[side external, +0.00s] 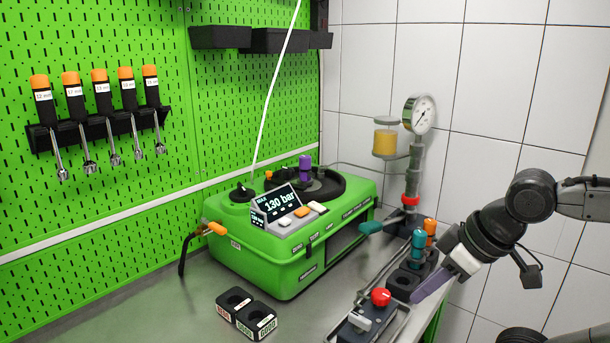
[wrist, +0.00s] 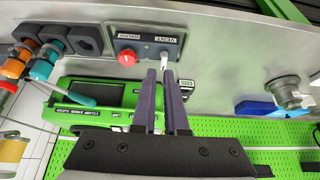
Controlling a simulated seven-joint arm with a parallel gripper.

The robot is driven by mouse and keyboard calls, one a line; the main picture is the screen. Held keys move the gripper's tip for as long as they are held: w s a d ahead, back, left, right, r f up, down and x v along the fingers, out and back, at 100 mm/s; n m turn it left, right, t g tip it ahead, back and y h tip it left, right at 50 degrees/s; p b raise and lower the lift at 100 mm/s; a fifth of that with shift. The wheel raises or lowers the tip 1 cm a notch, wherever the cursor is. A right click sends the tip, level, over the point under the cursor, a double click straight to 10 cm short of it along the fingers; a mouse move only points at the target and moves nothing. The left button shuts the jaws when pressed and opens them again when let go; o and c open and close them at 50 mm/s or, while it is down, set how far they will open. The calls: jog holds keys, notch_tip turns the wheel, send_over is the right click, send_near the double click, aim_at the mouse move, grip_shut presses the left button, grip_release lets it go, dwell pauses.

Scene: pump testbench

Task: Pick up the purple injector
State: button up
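The purple injector (side external: 305,163) stands upright on the round black top of the green test machine (side external: 262,274) in the side external view. I cannot make it out in the wrist view. My gripper (side external: 418,298) is at the right, over the front bench edge near the control box, well apart from the injector. Its long dark purple fingers (wrist: 159,74) show in the wrist view with a narrow gap between them. They look open, and nothing shows between them.
A teal injector (side external: 418,242) and an orange one (side external: 430,228) stand in a black rack close to my gripper. A control box (side external: 352,331) with a red knob (side external: 381,297) lies below it. A black two-hole block (side external: 246,316) sits on the bench. A gauge stand (side external: 413,170) rises behind.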

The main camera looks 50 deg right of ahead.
jog(key=o, duration=1.2)
